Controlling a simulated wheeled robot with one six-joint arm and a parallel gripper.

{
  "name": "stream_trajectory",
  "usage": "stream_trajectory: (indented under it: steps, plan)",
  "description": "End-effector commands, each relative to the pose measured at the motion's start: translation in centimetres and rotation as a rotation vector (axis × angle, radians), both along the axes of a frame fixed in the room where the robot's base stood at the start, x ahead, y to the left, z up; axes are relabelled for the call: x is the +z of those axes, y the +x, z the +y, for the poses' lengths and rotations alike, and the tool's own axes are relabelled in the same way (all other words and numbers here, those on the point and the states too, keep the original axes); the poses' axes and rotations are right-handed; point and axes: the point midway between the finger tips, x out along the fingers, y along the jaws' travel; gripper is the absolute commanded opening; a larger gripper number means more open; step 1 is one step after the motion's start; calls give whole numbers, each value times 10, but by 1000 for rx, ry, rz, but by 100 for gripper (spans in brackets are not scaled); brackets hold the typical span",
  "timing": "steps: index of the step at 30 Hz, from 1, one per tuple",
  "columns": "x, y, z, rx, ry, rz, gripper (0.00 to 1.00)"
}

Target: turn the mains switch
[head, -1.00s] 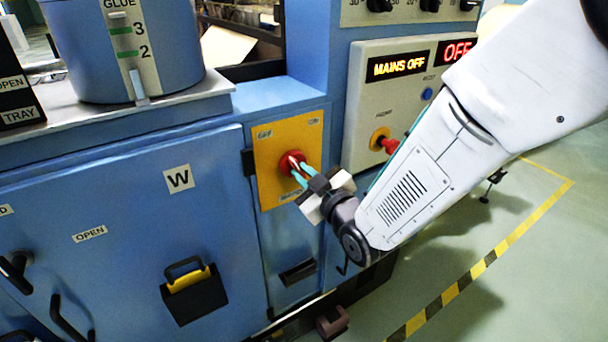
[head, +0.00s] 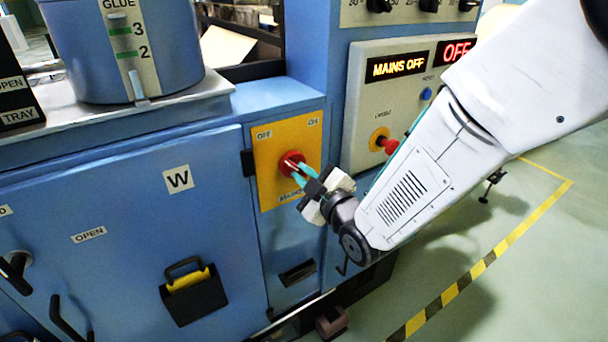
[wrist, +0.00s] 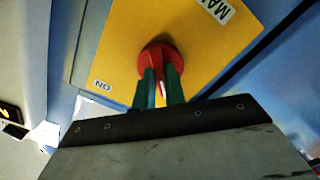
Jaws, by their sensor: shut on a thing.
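The mains switch is a red rotary knob (head: 291,160) on a yellow plate (head: 268,190). The plate is marked OFF at upper left, ON at upper right and MAINS below. My gripper (head: 299,174) is shut on the knob with its teal fingers, coming from the lower right. In the wrist view the fingers (wrist: 160,88) sit on either side of the red knob (wrist: 160,53), with a pale mark showing between them. The fingers partly hide the knob, so its exact angle is hard to tell. The lit display (head: 397,66) reads MAINS OFF.
A red button (head: 390,146) on a yellow ring and a blue reset button (head: 426,94) sit on the panel at right, close to my arm. A blue cabinet door (head: 120,240) with handles is at left.

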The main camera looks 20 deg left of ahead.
Motion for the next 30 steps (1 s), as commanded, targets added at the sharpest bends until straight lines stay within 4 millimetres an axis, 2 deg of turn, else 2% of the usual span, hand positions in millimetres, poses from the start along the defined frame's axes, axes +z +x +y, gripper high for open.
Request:
stream_trajectory:
  steps: [4,5,6,7,17,30]
  plan:
    - [-1,0,0,1,-2,1,0]
    - [-1,0,0,1,-2,1,20]
    - [-1,0,0,1,-2,1,31]
    - [-1,0,0,0,-1,1,34]
    - [0,-3,-3,0,-1,1,34]
    - [0,-45,-54,0,-1,1,34]
